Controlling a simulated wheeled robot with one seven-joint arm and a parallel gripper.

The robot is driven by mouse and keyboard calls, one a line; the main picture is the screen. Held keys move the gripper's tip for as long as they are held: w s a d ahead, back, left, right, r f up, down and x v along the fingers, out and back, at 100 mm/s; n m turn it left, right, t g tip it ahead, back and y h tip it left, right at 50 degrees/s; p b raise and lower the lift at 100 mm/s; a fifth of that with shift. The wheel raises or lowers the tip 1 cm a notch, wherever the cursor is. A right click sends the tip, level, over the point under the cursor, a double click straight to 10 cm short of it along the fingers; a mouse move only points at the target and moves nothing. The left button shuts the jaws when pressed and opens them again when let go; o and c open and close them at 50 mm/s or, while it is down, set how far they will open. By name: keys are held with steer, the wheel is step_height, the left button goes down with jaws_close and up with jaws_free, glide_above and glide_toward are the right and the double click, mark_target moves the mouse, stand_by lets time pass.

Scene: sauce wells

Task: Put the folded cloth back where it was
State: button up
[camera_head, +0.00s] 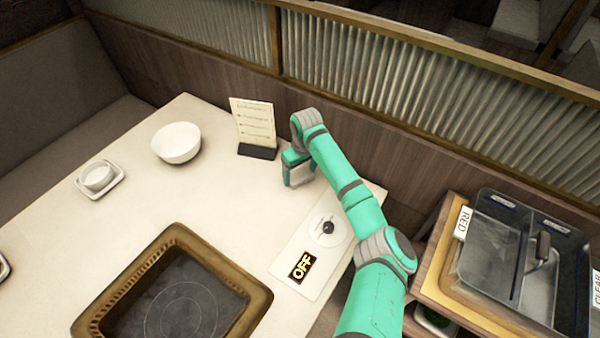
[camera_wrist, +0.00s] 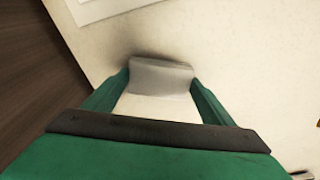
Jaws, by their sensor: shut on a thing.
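My gripper (camera_head: 298,176) hangs at the far right part of the white table (camera_head: 115,215), just right of the menu stand. In the wrist view my gripper (camera_wrist: 160,84) has its two green fingers closed on the folded cloth (camera_wrist: 160,76), a small grey block between the fingertips. The cloth lies close over the table's pale surface, with a soft shadow beside it. I cannot tell whether it touches the table. In the head view the cloth is mostly hidden by my gripper.
A menu stand (camera_head: 253,125) stands just left of my gripper. A white bowl (camera_head: 176,145), a small cup on a saucer (camera_head: 117,184) and a square hot plate (camera_head: 90,322) are further left. A divided container (camera_head: 480,247) stands right, off the table.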

mark_target(302, 178)
steer(key=shift+f, duration=0.15)
steer(key=o, duration=1)
steer(key=r, duration=0.8)
steer(key=s+r, duration=0.1)
steer(key=r, duration=0.3)
steer(key=shift+s+d+r, duration=0.1)
steer(key=shift+d, duration=0.3)
